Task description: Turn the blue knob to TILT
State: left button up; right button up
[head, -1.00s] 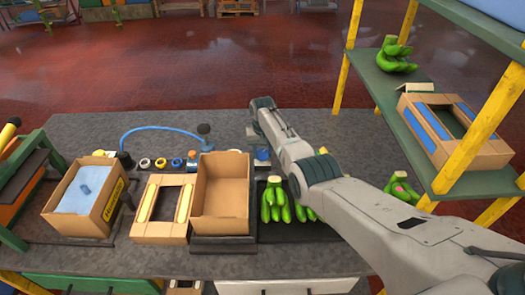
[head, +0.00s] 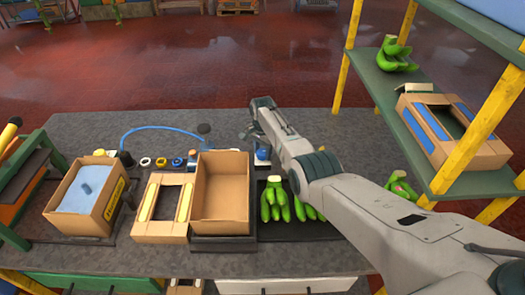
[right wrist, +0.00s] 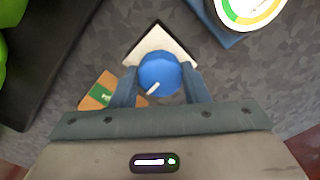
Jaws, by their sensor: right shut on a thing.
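The blue knob (right wrist: 158,76) shows in the right wrist view, on a pale square plate (right wrist: 181,46). A white pointer mark on the knob points to the lower left of that view. My right gripper (right wrist: 159,84) has one finger on each side of the knob and is shut on it. In the head view my right gripper (head: 250,136) is at the back of the bench, and the arm hides much of the area around it. I cannot read any TILT label. My left gripper is not in view.
A round dial (right wrist: 247,8) is close to the knob. Green bananas (head: 273,203) lie on a dark mat near the arm. Open cardboard boxes (head: 221,190) stand to the left. A green shelf (head: 450,183) with yellow posts is on the right. The bench's back left is fairly clear.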

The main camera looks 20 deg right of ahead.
aim_at(262, 152)
jog(key=shift+w+r+m, duration=0.1)
jog(key=shift+m, duration=0.4)
jog(key=o, duration=1)
jog(key=shift+r, duration=0.55)
notch_tip(262, 152, up, 10)
jog(key=shift+f+b, duration=0.15)
jog(key=shift+b, duration=0.75)
